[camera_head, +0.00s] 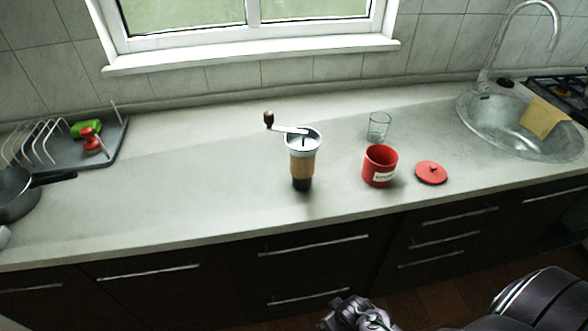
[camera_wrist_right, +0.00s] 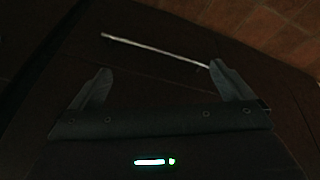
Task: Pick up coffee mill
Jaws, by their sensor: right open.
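The coffee mill (camera_head: 303,165) stands upright on the counter in the head view. It has a silver top with a crank arm and dark knob reaching left, a tan band and a dark base. My right gripper (camera_head: 355,318) is low in front of the counter, below its top edge and well away from the mill. In the right wrist view the right gripper (camera_wrist_right: 155,85) has its two fingers wide apart with nothing between them, facing a dark cabinet front with a handle. My left gripper is not in view.
A red enamel pot (camera_head: 380,167), its red lid (camera_head: 431,172) and a clear glass (camera_head: 378,126) stand right of the mill. A dish rack (camera_head: 115,150) and pan (camera_head: 20,195) are at left, a sink (camera_head: 500,125) at right. The counter left of the mill is clear.

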